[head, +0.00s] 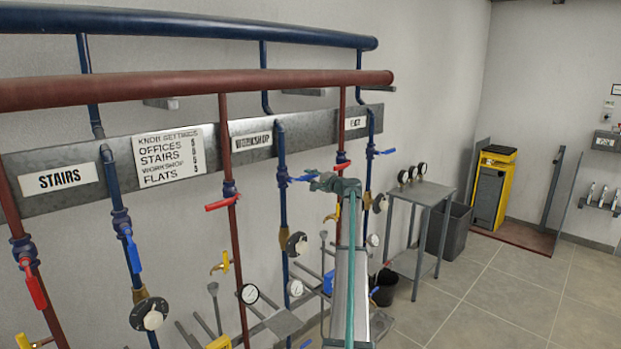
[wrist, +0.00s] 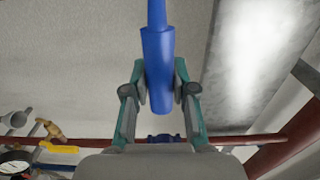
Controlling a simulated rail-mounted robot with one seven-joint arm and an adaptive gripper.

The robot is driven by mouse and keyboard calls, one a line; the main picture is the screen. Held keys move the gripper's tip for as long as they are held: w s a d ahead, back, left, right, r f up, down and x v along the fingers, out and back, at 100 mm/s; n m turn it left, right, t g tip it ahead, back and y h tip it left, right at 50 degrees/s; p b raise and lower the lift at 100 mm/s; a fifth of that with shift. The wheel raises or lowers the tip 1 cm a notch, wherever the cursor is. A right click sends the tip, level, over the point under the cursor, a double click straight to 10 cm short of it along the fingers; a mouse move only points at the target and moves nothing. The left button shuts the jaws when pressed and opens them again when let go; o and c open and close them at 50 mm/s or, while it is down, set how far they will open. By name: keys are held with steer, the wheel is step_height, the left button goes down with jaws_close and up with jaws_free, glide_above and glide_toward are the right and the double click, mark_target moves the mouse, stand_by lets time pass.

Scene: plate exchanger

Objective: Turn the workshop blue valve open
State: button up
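The workshop blue valve (head: 283,174) sits on the vertical blue pipe below the "WORKSHOP" sign (head: 251,142). Its blue handle (head: 303,178) points right, across the pipe, towards my gripper (head: 325,183). In the wrist view the handle (wrist: 159,60) hangs between the two fingers of my gripper (wrist: 160,85). The finger pads lie close against both sides of the handle, near its free end, and look shut on it. The valve body is out of the wrist view, and my gripper partly hides the handle's tip in the head view.
A vertical red pipe with a red handle (head: 221,203) stands left of the workshop blue pipe. Another red pipe (head: 342,110) and a blue pipe with a blue handle (head: 381,151) stand close on the right.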

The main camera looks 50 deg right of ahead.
jaws_close()
steer(key=shift+f, duration=0.1)
